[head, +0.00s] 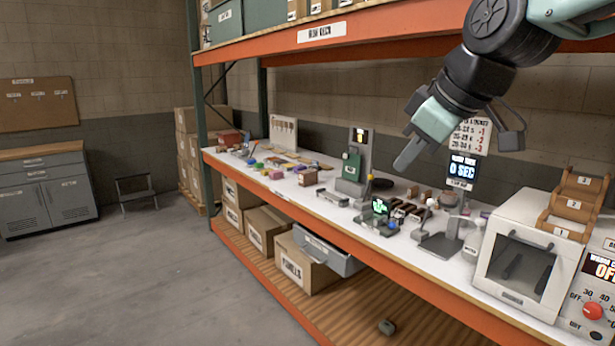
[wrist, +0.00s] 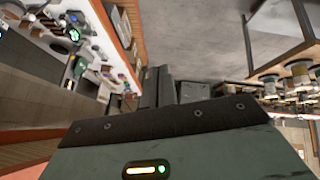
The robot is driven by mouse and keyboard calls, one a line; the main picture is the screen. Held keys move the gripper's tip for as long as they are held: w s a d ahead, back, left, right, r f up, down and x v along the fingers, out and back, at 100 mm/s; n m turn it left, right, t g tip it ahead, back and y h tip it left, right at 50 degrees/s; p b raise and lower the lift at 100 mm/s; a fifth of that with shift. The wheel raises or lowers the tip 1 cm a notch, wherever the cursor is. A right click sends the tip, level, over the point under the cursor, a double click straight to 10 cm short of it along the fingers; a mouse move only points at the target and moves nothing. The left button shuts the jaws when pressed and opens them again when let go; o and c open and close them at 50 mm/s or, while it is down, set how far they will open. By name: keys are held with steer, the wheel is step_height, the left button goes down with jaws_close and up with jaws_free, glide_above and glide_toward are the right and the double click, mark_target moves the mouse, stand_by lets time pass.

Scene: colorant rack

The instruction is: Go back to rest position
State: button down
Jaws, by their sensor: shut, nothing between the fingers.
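My gripper (head: 409,158) hangs in the air in front of the rack, at the upper right of the head view. It points down and to the left, above the white work shelf (head: 325,205). Its fingers are together and hold nothing. In the wrist view my gripper (wrist: 159,84) shows as dark fingers pressed close together, pointing away from the camera, with the shelf items off to the left.
An orange beam (head: 340,35) of the upper shelf runs close to my arm. A white box-shaped machine (head: 528,255) with a clear front stands at the right. Several small devices crowd the shelf. Open grey floor (head: 150,280) lies to the left.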

steer(key=s+a+f+m+g+h+b, duration=0.1)
steer(key=s+f+g, duration=0.5)
steer(key=s+f, duration=1.9)
steer(key=shift+s+m+h+b, duration=0.15)
steer(key=shift+m+h+b, duration=0.55)
steer(key=shift+m+h, duration=0.3)
